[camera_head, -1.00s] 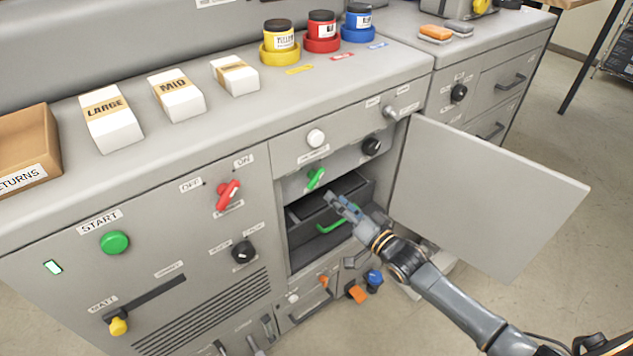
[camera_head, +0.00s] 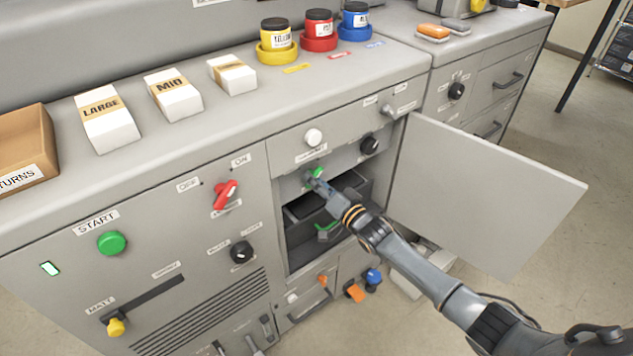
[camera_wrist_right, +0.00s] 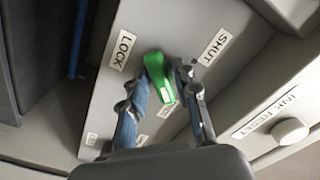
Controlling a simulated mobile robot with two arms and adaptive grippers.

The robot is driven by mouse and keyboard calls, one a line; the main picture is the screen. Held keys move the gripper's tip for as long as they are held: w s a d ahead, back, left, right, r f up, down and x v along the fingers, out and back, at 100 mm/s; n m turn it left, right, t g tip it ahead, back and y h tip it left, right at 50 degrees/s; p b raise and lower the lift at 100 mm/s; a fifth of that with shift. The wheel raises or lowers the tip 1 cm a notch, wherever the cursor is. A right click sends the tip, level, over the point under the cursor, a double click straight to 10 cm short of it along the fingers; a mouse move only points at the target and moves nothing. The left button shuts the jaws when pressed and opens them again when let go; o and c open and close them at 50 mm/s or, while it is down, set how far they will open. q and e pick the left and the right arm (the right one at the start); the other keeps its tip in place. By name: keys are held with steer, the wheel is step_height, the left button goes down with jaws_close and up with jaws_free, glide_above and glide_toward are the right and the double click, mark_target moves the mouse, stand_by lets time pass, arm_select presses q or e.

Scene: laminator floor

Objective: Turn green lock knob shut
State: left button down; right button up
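The green lock knob (camera_wrist_right: 158,78) sits on a grey panel between the labels LOCK (camera_wrist_right: 123,50) and SHUT (camera_wrist_right: 214,47) in the right wrist view. In the head view the knob (camera_head: 315,173) shows at the top of the open compartment, partly covered by my gripper. My right gripper (camera_head: 317,181) is at the knob. In the wrist view its two fingers (camera_wrist_right: 160,92) are spread apart, one on each side of the knob. I cannot tell whether they touch it. My left gripper is not in view.
The cabinet door (camera_head: 480,195) stands open to the right of my arm. A white button (camera_head: 313,137) and a black knob (camera_head: 370,145) are above. A red switch (camera_head: 225,195) is to the left.

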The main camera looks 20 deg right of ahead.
jaws_close()
steer(key=shift+n, duration=0.3)
steer(key=shift+w+d+n+b, duration=0.15)
steer(key=shift+n+b, duration=0.3)
steer(key=shift+n, duration=3.85)
steer(key=shift+s+d+n+b, duration=0.15)
steer(key=shift+n+b, duration=0.3)
steer(key=shift+n, duration=3.85)
steer(key=shift+w, duration=0.1)
